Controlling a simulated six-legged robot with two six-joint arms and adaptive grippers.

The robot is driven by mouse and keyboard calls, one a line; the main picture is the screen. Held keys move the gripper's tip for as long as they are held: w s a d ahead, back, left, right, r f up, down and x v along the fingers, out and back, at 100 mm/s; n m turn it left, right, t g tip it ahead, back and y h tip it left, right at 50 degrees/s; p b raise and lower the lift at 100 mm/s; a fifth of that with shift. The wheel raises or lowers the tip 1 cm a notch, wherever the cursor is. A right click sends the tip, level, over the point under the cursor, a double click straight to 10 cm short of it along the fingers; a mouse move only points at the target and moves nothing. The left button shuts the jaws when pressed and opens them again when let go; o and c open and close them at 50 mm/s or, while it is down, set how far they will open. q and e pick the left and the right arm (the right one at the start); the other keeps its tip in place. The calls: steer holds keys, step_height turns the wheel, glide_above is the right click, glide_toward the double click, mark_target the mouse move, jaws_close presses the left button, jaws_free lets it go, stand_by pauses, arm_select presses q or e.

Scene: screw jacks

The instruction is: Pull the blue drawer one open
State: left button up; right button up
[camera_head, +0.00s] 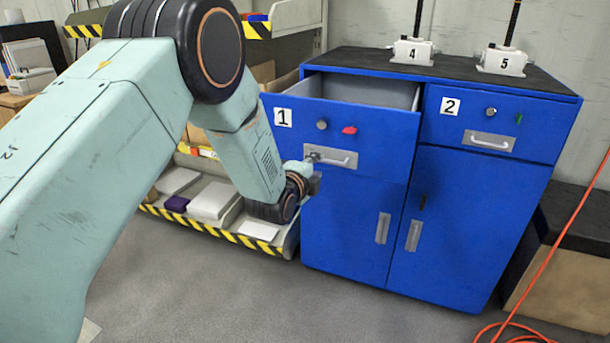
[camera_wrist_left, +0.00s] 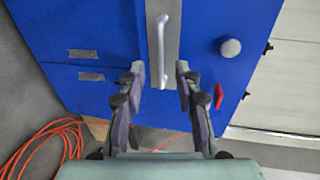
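Blue drawer one (camera_head: 365,130), labelled 1, stands pulled out from the blue cabinet, and its grey inside shows at the top. Its pale bar handle (camera_head: 335,161) sits on a grey plate on the front. The handle also shows in the left wrist view (camera_wrist_left: 162,45), running upright in the picture. My left gripper (camera_head: 314,168) is at the left end of the handle. In the left wrist view my gripper (camera_wrist_left: 160,72) has its fingers apart, one on each side of the handle's near end, with gaps visible. My right gripper is not in view.
Drawer two (camera_head: 490,120) is shut beside drawer one. Two screw jacks (camera_head: 413,50) (camera_head: 503,59) stand on the cabinet top. A shelf with striped edges (camera_head: 215,229) is left of the cabinet. An orange cable (camera_head: 548,262) lies at the right. Grey floor in front is clear.

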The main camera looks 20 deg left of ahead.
arm_select(q)
steer(key=v, duration=0.6)
steer(key=shift+s, duration=0.4)
steer(key=shift+r, duration=0.1)
steer(key=s+f+n+g, duration=0.7)
steer(key=s+f+n, duration=0.7)
steer(key=s+f, duration=0.25)
steer(key=s+f+n+g, duration=0.1)
steer(key=s+f+g, duration=0.2)
steer(key=s, duration=0.6)
steer(key=s+f+n+g, duration=0.2)
steer(key=s+f, duration=0.2)
steer(key=s, duration=0.6)
steer(key=s+f+n+g, duration=0.1)
steer(key=s+f+g, duration=0.2)
steer(key=s, duration=0.6)
steer(key=shift+s+f+n+g+y, duration=0.2)
steer(key=shift+f+n+g+y, duration=0.15)
steer(key=shift+f, duration=0.45)
